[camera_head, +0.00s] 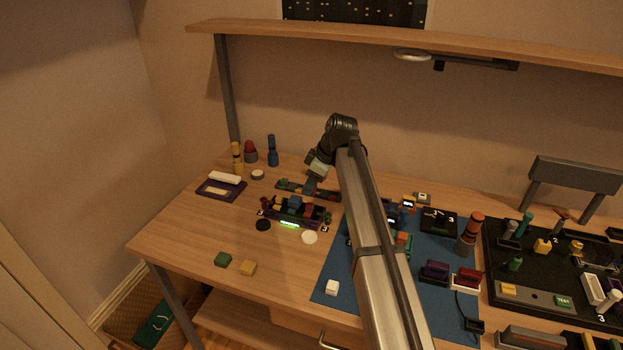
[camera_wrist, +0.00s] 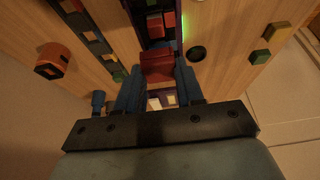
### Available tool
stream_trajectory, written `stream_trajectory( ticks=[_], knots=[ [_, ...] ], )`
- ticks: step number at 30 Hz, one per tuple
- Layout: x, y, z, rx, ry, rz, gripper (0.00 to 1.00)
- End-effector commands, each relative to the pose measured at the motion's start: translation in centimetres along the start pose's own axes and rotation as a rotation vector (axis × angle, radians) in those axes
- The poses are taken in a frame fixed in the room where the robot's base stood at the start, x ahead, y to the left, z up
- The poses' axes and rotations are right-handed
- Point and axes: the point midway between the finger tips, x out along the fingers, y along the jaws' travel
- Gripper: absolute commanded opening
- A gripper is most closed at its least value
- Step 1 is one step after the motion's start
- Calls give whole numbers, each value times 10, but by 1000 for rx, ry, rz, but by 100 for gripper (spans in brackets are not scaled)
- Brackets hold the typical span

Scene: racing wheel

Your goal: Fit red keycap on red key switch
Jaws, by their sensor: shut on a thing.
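In the wrist view a red keycap (camera_wrist: 157,66) sits between the blue fingers of my gripper (camera_wrist: 158,80), which is shut on it. Beyond it is the dark key board (camera_wrist: 143,24) with red blocks, beside a green glow. In the head view the key board (camera_head: 290,214) stands on the left part of the desk, with blue, red and yellow pieces on it. My gripper (camera_head: 317,166) is just behind and above this board, and its fingertips are hard to make out there. I cannot tell which piece is the red key switch; the keycap's underside is hidden.
A strip of coloured pieces (camera_head: 308,188) lies behind the board. A black disc (camera_head: 263,225), a white disc (camera_head: 309,237), a green block (camera_head: 223,260) and a yellow block (camera_head: 248,267) lie in front. A purple tray (camera_head: 221,189) and bottles stand left. Open wood lies at front left.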

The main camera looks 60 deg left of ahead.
Motion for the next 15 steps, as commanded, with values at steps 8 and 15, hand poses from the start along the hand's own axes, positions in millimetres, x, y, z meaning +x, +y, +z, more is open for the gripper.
stream_trajectory(
  ticks=[8,15],
  knots=[
    [21,0,9,0,0,-1,9],
    [31,0,13,0,0,1,9]
  ],
)
